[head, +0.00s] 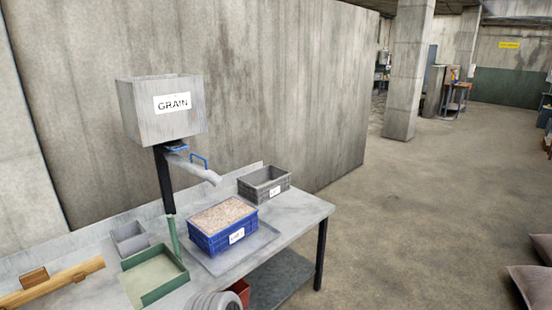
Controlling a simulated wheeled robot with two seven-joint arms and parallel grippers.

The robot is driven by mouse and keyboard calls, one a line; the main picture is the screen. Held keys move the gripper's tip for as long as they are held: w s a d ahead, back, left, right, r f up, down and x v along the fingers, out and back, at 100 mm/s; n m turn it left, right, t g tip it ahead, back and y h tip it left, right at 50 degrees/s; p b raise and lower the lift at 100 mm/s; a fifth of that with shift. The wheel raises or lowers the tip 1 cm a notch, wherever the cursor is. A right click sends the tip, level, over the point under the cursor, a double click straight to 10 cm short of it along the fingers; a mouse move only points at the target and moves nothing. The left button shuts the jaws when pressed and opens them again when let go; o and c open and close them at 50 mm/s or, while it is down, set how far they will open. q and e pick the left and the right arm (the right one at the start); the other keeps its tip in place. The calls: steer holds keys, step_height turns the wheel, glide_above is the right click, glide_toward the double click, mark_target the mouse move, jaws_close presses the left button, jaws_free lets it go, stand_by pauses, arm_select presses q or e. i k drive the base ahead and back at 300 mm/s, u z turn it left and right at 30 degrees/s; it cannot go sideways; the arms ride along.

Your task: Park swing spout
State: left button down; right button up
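The grey swing spout (193,170) comes out from under the metal hopper labelled GRAIN (150,118). It slopes down to the right. A dark post (165,180) with a green lower part carries the hopper. No grain stream shows at the spout's end.
The grey bench (290,215) holds a dark grey crate (265,184), a green tray (140,290), a small grey bin (129,237) and a wooden piece (60,284). A concrete wall (270,80) stands behind. The floor (420,210) on the right has free room.

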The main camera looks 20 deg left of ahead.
mark_target(201, 171)
steer(key=u, duration=0.45)
steer(key=i, duration=2)
steer(key=u, duration=0.9)
